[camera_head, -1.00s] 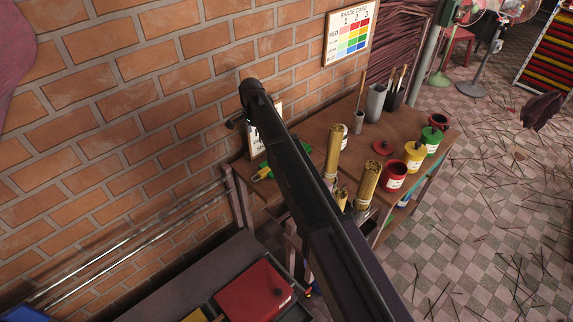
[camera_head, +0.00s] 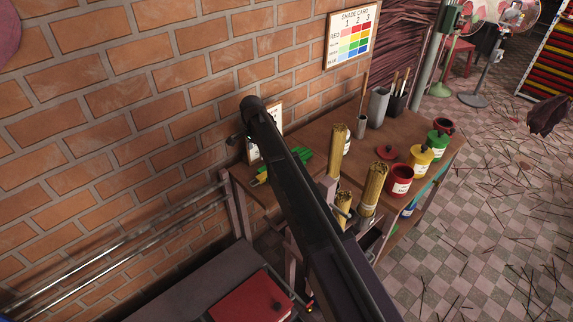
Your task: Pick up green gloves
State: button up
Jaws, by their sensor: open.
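The green gloves (camera_head: 303,155) lie on the wooden table near the brick wall. My dark arm crosses in front of them and hides their middle. Green shows on the right of the arm, and a small green and yellow piece (camera_head: 261,178) shows on its left. My arm runs from the lower right up to a joint above the table's left end. A small dark part sticks out left of that joint, but I cannot make out gripper fingers there.
The wooden table (camera_head: 408,133) also bears incense bundles (camera_head: 371,190), a red pot (camera_head: 399,181), a yellow pot (camera_head: 420,160), a green pot (camera_head: 436,143) and grey holders (camera_head: 377,106). A framed card stands behind the arm. A red box (camera_head: 250,302) lies at the bottom. Sticks litter the floor.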

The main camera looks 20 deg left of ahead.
jog(key=shift+f, duration=0.1)
jog(key=b, duration=0.9)
send_over(259, 178)
notch_tip(259, 178, down, 8)
jog(key=shift+a+f, duration=0.15)
jog(key=shift+f, duration=0.1)
jog(key=shift+f+b, duration=2.45)
jog(key=shift+f, duration=0.15)
grip_shut()
